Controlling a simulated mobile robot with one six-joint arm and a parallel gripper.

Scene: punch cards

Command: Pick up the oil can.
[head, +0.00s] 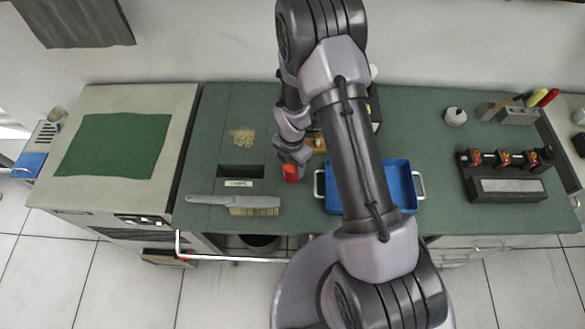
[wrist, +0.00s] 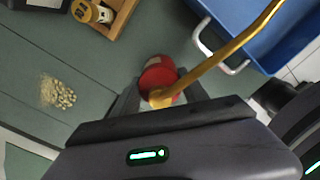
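The oil can (wrist: 158,74) is red with a long, thin, gold-coloured spout (wrist: 225,50). In the wrist view it sits between the fingers of my gripper (wrist: 160,88), with its spout slanting up to the right. Both fingers lie against its sides with no clear gap, so my gripper looks shut on it. In the head view a small red part of the can (head: 291,173) shows just below my gripper (head: 291,158), left of the blue tray. I cannot tell whether its base touches the bench.
The blue tray (head: 401,184) with metal handles is close on the right. A brush (head: 232,204), a slot (head: 240,171) and a pale heap (head: 243,138) are to the left. A wooden box (wrist: 118,20) with jars lies behind. A black rack (head: 508,188) stands far right.

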